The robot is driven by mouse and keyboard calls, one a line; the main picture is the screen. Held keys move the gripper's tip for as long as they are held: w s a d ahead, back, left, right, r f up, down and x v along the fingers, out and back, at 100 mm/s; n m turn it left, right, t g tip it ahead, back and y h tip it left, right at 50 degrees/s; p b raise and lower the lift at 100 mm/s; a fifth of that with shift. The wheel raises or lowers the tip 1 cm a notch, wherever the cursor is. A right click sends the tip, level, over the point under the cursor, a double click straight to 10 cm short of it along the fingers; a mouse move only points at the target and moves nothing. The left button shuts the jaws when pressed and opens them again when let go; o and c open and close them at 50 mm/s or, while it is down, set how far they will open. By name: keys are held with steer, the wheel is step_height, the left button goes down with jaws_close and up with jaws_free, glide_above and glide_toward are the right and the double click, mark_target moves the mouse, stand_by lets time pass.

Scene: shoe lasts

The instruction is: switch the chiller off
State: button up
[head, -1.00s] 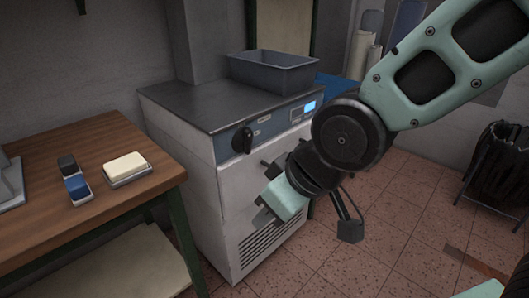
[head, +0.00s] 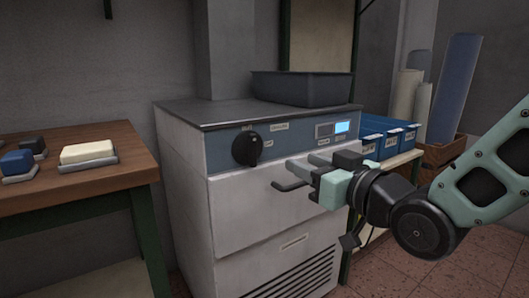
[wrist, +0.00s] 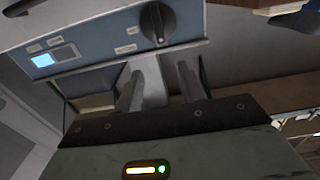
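The chiller (head: 235,210) is a pale cabinet with a dark top and a blue-grey front panel. A black rotary knob (head: 247,149) sits on the left of that panel, with small labels around it. A lit display (head: 342,127) is on the right. My gripper (head: 284,174) is in front of the cabinet, right of and a little below the knob, apart from it. In the wrist view the knob (wrist: 157,22) lies beyond the fingertips, and the display (wrist: 43,60) glows at the left. The fingers (wrist: 160,78) are apart with nothing between them.
A grey bin (head: 302,88) stands on the chiller top. At left, a wooden table (head: 90,190) holds a cream block (head: 87,151) and blue and dark blocks. Blue boxes (head: 368,143) and rolls (head: 455,85) stand at right, behind my arm.

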mark_target(254, 141)
steer(key=p+x, duration=0.1)
steer(key=p, duration=0.4)
steer(key=p+x, duration=0.1)
steer(key=p, duration=0.4)
steer(key=shift+w+a+r, duration=0.25)
steer(key=shift+a+r, duration=0.05)
steer(key=x, duration=0.5)
steer(key=b+x, duration=0.1)
steer(key=x, duration=0.8)
steer(key=shift+w+a+f, duration=0.15)
steer(key=shift+w+f, duration=0.1)
steer(key=shift+f, duration=0.05)
jaws_close()
